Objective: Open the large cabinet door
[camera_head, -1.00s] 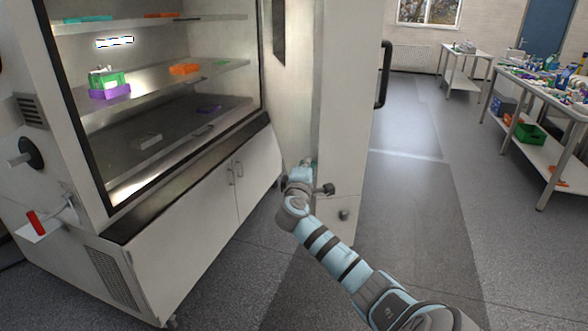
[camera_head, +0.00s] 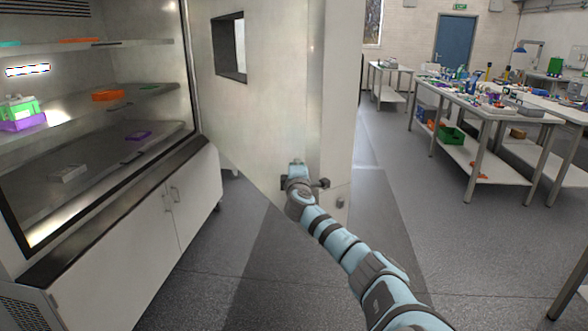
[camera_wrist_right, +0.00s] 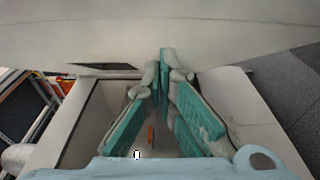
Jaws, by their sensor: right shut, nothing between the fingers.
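The large cabinet door (camera_head: 265,120) is a tall pale panel with a small dark-framed window. It stands swung out from the cabinet (camera_head: 185,220), with its inner face turned toward me and the cabinet's interior exposed. My right gripper (camera_head: 297,163) is at the lower part of this inner face, near the free edge. In the right wrist view, the teal fingers (camera_wrist_right: 164,52) come together at the tips, empty, close against a pale surface (camera_wrist_right: 160,25). Whether they touch it cannot be told. The left gripper is out of view.
Cabinet shelves hold a green and purple box (camera_head: 22,115) and an orange tray (camera_head: 108,95). Lower cupboard doors (camera_head: 172,205) are shut. White tables (camera_head: 505,115) with many items stand at the right. The grey floor (camera_head: 410,240) between is clear.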

